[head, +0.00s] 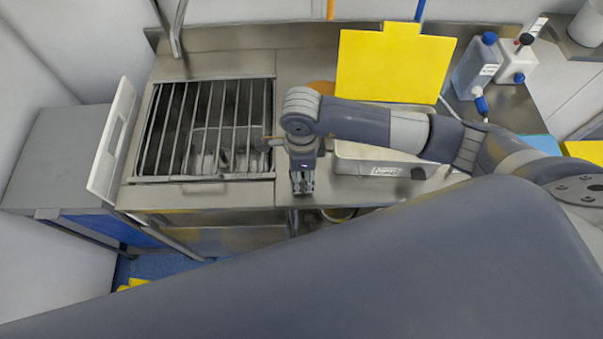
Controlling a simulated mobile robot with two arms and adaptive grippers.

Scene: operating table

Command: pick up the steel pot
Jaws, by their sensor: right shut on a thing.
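My right gripper (302,182) points down at the front edge of the steel counter (225,196), just right of the barred basin. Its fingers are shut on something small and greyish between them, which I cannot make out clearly. I cannot pick out the steel pot for certain. A round rim (340,213) shows low below the counter edge, right of the gripper and partly hidden by my own grey body. My left gripper is not in view.
A barred grate (205,130) covers the basin on the left, with a white panel (110,140) beside it. A yellow board (392,64) stands behind a white box (375,165). Bottles (476,66) stand at the back right. My right arm crosses above the counter.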

